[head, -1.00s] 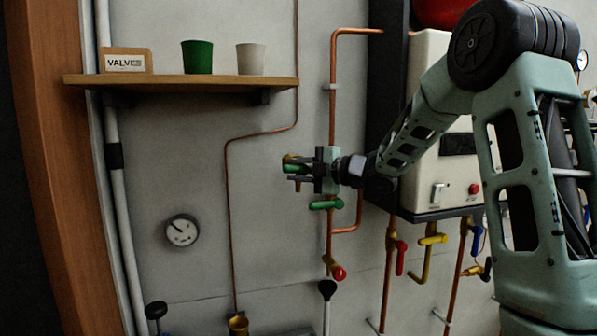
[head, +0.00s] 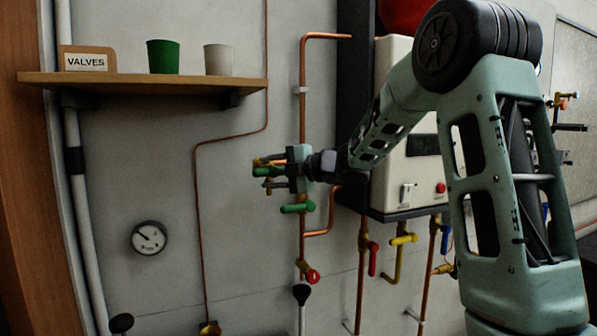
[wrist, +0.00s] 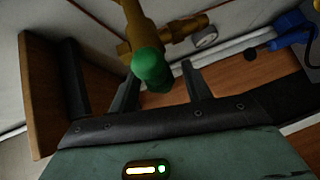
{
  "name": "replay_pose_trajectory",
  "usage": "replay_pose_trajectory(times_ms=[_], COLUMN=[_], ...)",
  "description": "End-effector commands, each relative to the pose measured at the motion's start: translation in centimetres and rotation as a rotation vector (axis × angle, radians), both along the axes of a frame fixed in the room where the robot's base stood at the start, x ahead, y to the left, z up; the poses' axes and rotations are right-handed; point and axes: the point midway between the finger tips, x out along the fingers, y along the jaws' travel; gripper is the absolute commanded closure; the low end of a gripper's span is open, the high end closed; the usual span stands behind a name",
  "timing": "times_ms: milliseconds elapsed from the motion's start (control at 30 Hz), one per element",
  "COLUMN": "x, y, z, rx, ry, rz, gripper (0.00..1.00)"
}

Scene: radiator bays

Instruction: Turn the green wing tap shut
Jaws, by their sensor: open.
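A green tap handle on a brass body shows at my fingers in the head view (head: 262,172), and the wrist view shows a rounded green end (wrist: 152,70) on brass. My gripper (head: 267,177) is open, pointing left in the head view. In the wrist view its two fingers (wrist: 160,82) stand apart on either side of the green end; I cannot tell whether either touches it. A second green handle (head: 297,208) lies just below my gripper in the head view. The fingers partly hide the upper tap, and its wing shape is not clear.
A shelf (head: 140,84) with a green cup and a white cup is at upper left. A gauge (head: 149,237) is on the wall below. A red tap (head: 312,276) is below my gripper. The white boiler (head: 405,150) and several coloured taps are at right.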

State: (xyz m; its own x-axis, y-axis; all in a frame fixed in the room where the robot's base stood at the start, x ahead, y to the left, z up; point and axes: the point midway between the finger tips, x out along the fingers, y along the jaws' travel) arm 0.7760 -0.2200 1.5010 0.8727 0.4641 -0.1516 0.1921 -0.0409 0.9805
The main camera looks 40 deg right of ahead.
Motion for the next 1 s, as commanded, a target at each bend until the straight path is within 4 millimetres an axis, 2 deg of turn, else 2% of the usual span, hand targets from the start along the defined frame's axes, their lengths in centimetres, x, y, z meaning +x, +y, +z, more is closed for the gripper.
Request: replay_pose_trajectory(times_ms=[600,800,1000], x=[-11.6,-13.9,-14.5], y=[-6.2,-7.4,-7.7], z=[1.7,2.2,2.5], rx=[-0.005,-0.002,-0.002], ry=[-0.003,-0.002,-0.001], rz=[-0.004,-0.003,-0.002], gripper=[0.51,0.51,0.51])
